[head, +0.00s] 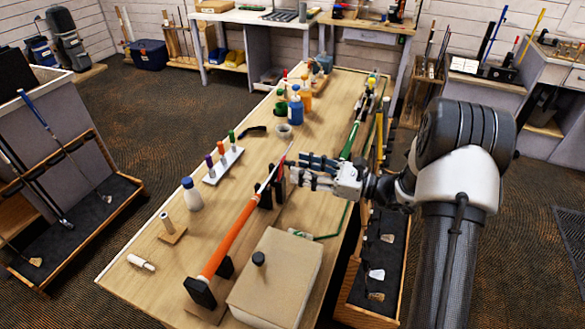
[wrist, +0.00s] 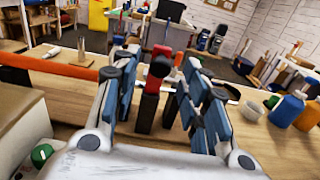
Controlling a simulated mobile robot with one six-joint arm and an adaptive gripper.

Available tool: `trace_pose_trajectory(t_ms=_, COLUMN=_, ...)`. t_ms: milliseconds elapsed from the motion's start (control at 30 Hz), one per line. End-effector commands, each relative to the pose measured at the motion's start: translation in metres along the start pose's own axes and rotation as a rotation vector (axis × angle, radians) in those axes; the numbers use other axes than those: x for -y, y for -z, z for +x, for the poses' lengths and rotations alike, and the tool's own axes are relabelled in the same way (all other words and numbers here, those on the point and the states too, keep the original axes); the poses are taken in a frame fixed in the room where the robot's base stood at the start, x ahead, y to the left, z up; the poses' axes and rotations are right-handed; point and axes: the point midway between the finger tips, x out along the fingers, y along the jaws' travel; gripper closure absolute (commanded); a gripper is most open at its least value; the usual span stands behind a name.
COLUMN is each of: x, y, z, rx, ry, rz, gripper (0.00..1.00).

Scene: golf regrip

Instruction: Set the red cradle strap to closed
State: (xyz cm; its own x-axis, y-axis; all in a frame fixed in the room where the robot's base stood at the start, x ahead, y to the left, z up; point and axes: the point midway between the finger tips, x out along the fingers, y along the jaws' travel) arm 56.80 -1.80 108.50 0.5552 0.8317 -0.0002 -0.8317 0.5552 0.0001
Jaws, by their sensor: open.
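In the head view my gripper (head: 303,169) comes in from the right, beside the cradle. A club with an orange shaft (head: 232,240) lies across the supports.
A cardboard-coloured box (head: 285,270) stands at the bench's near end. A rack with several coloured tubes (head: 222,166), a white bottle (head: 192,194) and blue and orange bottles (head: 296,112) stand on the wooden bench (head: 150,243).

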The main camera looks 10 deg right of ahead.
Motion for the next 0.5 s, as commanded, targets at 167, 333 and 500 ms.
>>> trace_pose_trajectory(t_ms=167, x=0.000, y=0.001, z=0.026, rx=0.000, ry=-0.002, rz=-0.001, gripper=0.59)
trace_pose_trajectory(t_ms=333, x=0.000, y=0.000, z=0.035, rx=0.000, ry=0.001, rz=0.000, gripper=0.59)
trace_pose_trajectory(t_ms=500, x=0.000, y=-0.001, z=0.036, rx=0.000, ry=0.001, rz=0.000, gripper=0.59)
